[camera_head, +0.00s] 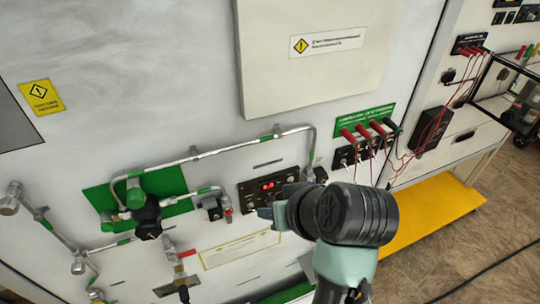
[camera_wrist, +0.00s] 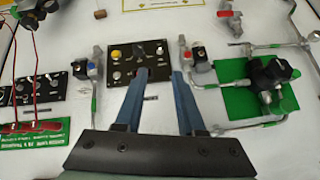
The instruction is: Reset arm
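My gripper (camera_wrist: 160,76) shows in the wrist view as two blue fingers with a gap between them and nothing held. In the head view my gripper (camera_head: 264,213) is partly hidden behind my wrist, with its blue fingertips close to the wall panel. A black control box (camera_head: 268,186) with a red display is just above the fingertips. In the wrist view the control box (camera_wrist: 136,58) has a yellow knob and lies beyond the fingertips, which partly cover its lower right. I cannot tell whether the fingertips touch it.
Grey pipes and a black-and-green valve (camera_head: 147,214) are left of the gripper. Red and black plugs (camera_head: 368,130) with hanging cables are at the upper right. A yellow shelf (camera_head: 425,215) is right of my arm, with open floor (camera_head: 500,240) beyond.

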